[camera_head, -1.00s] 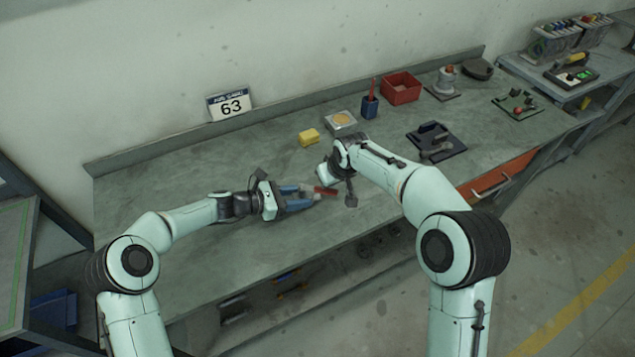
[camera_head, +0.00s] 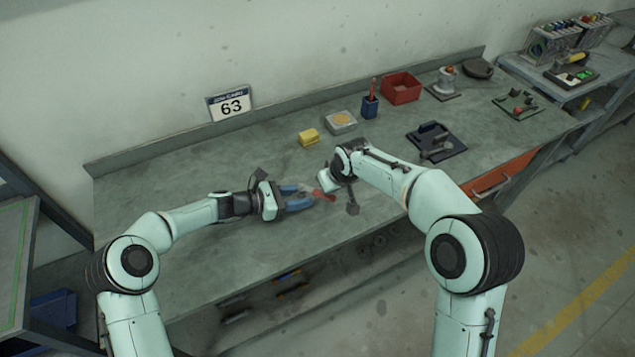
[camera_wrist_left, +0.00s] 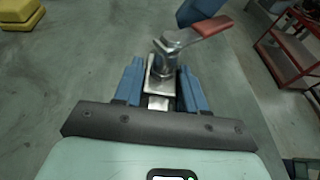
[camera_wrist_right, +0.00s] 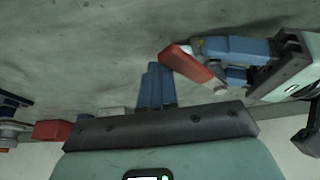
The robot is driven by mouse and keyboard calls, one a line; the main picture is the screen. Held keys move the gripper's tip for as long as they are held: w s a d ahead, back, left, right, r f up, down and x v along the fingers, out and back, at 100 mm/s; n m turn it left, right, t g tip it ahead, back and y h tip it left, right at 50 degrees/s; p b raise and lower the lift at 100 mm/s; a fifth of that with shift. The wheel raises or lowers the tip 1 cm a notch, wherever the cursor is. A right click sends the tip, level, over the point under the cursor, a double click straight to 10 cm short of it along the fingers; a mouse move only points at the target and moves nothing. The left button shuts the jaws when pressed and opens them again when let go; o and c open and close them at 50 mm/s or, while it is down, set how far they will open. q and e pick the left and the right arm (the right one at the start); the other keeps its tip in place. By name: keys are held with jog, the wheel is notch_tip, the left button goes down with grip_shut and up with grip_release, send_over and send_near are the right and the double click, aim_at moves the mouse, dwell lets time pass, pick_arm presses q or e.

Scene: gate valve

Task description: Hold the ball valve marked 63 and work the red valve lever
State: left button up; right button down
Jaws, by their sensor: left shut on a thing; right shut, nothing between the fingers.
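The ball valve (camera_wrist_left: 163,68) has a silver metal body and a red lever (camera_wrist_left: 212,27). My left gripper (camera_head: 299,196) is shut on the valve body, with blue fingers on both sides, and holds it over the bench. The red lever (camera_head: 323,195) sticks out beyond these fingertips. My right gripper (camera_wrist_right: 155,84) is shut and empty, its blue fingers close beside the lever (camera_wrist_right: 193,65) in the right wrist view. I cannot tell whether they touch it. In the head view the right fingers are hidden by the hand. A plate marked 63 (camera_head: 231,105) stands against the wall.
On the grey bench (camera_head: 170,200) are a yellow block (camera_head: 309,137), a tray with a yellow disc (camera_head: 341,122), a blue holder (camera_head: 370,106), a red bin (camera_head: 401,88) and a dark fixture (camera_head: 436,142). The left of the bench is clear.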

aim_at(329, 198)
pick_arm(q)
jog(key=shift+f, duration=0.1)
pick_arm(e)
jog(key=shift+s, duration=0.5)
jog(key=shift+s+a, duration=0.2)
jog(key=shift+s, duration=0.45)
jog(key=shift+s+a, duration=0.25)
jog(key=shift+s, duration=0.3)
jog(key=shift+a, duration=0.1)
dwell(0.4)
jog(key=shift+s+a, duration=0.35)
jog(key=shift+s, duration=0.2)
dwell(0.3)
